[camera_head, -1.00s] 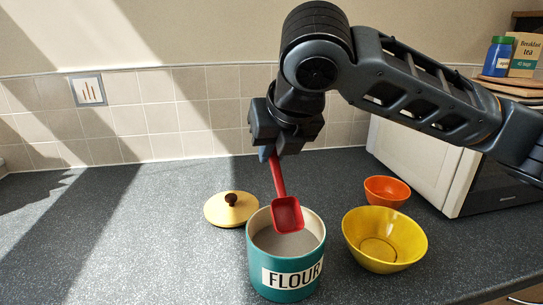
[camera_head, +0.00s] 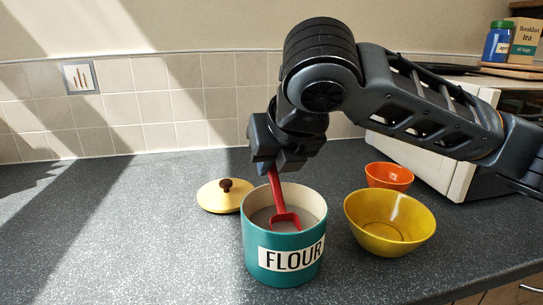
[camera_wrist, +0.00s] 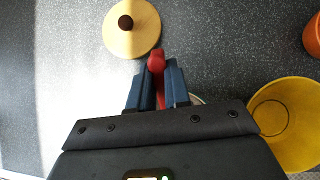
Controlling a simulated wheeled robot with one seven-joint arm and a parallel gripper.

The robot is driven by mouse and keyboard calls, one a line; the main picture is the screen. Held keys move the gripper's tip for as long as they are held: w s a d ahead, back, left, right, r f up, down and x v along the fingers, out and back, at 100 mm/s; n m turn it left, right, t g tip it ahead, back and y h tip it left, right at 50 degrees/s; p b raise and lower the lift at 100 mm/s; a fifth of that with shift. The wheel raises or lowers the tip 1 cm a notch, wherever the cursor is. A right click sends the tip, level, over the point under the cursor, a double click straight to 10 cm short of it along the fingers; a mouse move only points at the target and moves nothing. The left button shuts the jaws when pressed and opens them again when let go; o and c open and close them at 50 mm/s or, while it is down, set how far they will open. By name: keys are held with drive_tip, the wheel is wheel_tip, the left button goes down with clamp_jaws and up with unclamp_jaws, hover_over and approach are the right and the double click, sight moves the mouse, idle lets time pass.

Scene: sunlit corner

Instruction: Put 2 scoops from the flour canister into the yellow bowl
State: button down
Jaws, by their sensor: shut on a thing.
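The teal flour canister (camera_head: 285,262) stands open on the counter, with greyish flour (camera_head: 262,217) inside. My gripper (camera_head: 277,168) is above the canister and shut on the handle of a red scoop (camera_head: 277,196). The scoop's head is down inside the canister at the flour; how deep it sits is hard to tell. In the wrist view the red handle (camera_wrist: 156,62) shows between the blue fingers, and the canister is mostly hidden under my gripper. The yellow bowl (camera_head: 390,222) stands right of the canister and looks empty; it also shows in the wrist view (camera_wrist: 290,112).
The cream canister lid (camera_head: 222,196) with a brown knob lies behind the canister to the left. An orange bowl (camera_head: 389,176) stands behind the yellow bowl. A white appliance (camera_head: 450,160) is at the back right. The counter's left side is clear.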

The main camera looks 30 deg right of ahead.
drive_tip(key=shift+w+d+r+g+p, duration=0.1)
drive_tip(key=shift+w+r+g+p, duration=0.45)
drive_tip(key=shift+p, duration=0.8)
drive_tip(key=shift+w+d+r+g+p, duration=0.15)
drive_tip(key=shift+r+g+p, duration=0.15)
drive_tip(key=shift+r+p, duration=0.8)
drive_tip(key=shift+w+r+g+p, duration=0.35)
drive_tip(key=shift+g+p, duration=0.1)
drive_tip(key=shift+p, duration=1.15)
drive_tip(key=g+p, duration=0.1)
drive_tip(key=p, duration=0.1)
drive_tip(key=w+g+y+p, duration=0.1)
drive_tip(key=p, duration=0.2)
drive_tip(key=g+p, duration=0.1)
drive_tip(key=p, duration=0.1)
drive_tip(key=shift+w+d+r+g, duration=0.15)
drive_tip(key=shift+w+r+g, duration=0.15)
drive_tip(key=shift+r, duration=0.1)
drive_tip(key=shift+w+g+y+p, duration=0.15)
drive_tip(key=shift+g+y+p, duration=0.25)
drive_tip(key=shift+p, duration=0.5)
drive_tip(key=shift+w+d+f+g, duration=0.1)
drive_tip(key=shift+g, duration=0.2)
